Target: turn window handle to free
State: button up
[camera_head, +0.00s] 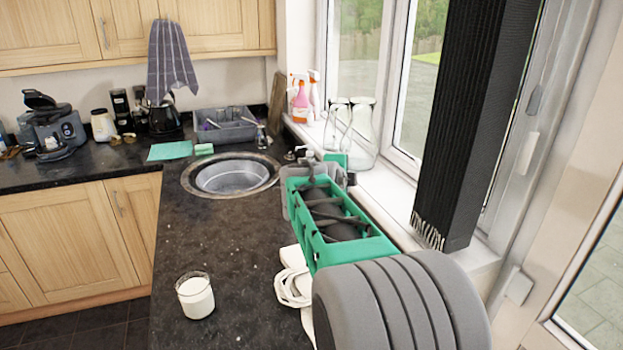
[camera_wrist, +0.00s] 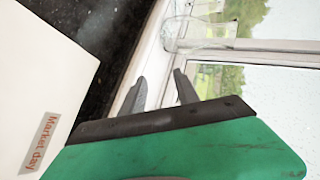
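The window (camera_head: 385,80) has a white frame with glass panes and shows at the upper right in the head view. Its frame also shows in the wrist view (camera_wrist: 255,58). No window handle can be made out for certain. A pale handle-like piece (camera_head: 527,152) sits on the white frame right of the dark blind; I cannot tell whether it is the handle. My gripper (camera_wrist: 160,80) shows two grey fingers apart, with nothing between them. It points toward the sill and window. In the head view my arm largely hides the fingers, near the sink's right side.
Glass vases (camera_head: 362,135) and spray bottles (camera_head: 300,100) stand on the sill (camera_head: 385,190). A dark blind (camera_head: 470,120) hangs right of my arm. A glass of milk (camera_head: 195,296) stands on the dark worktop (camera_head: 235,235). A white "Market day" item (camera_wrist: 40,75) is close in the wrist view.

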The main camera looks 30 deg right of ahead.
jog(key=s+a+r+n+y+p, duration=0.1)
jog(key=s+a+n+y+p, duration=0.1)
jog(key=a+n, duration=0.4)
jog(key=a+y+p, duration=0.1)
jog(key=a, duration=0.3)
jog(key=shift+a+n, duration=0.15)
jog(key=shift+n, duration=0.15)
jog(key=shift+s, duration=0.1)
